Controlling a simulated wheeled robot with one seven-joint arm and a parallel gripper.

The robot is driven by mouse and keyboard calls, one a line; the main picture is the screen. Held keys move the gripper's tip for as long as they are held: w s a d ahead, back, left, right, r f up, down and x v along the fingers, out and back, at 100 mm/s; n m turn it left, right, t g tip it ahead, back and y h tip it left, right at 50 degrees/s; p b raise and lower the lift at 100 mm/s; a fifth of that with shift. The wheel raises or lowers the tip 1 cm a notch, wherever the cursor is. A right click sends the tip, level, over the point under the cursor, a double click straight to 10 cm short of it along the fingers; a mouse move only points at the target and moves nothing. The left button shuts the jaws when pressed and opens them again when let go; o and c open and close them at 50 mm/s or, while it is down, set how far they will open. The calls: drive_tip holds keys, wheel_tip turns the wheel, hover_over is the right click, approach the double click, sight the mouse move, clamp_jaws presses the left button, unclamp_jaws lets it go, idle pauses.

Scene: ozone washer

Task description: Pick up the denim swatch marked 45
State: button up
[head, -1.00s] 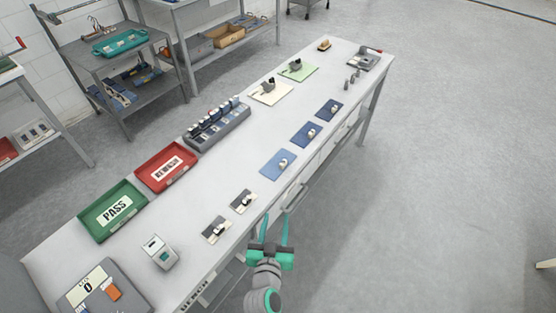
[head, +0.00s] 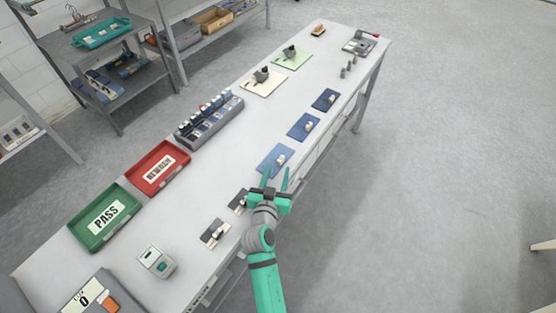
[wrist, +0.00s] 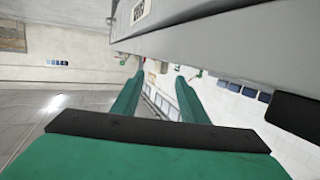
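Three denim swatches lie in a row along the table's right side in the head view: a light blue one (head: 272,161) nearest, a mid-blue one (head: 303,127), and a dark blue one (head: 326,100) farthest. Each carries a small pale piece with a mark too small to read, so I cannot tell which is 45. My gripper (head: 277,178) is open, its two green fingers pointing toward the light blue swatch and overlapping its near edge in the picture. In the wrist view my open fingers (wrist: 157,95) have nothing between them and the table's edge shows above.
Two grey-and-white cards (head: 215,233) lie at the near right edge. A green PASS tray (head: 130,228) and a red tray (head: 180,164) stand on the left, with a grey rack (head: 210,124) beyond. Cream (head: 266,88) and green mats (head: 300,53) hold small devices farther back.

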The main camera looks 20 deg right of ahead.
sight(281, 162)
drive_tip(key=shift+x, duration=2.7)
clamp_jaws()
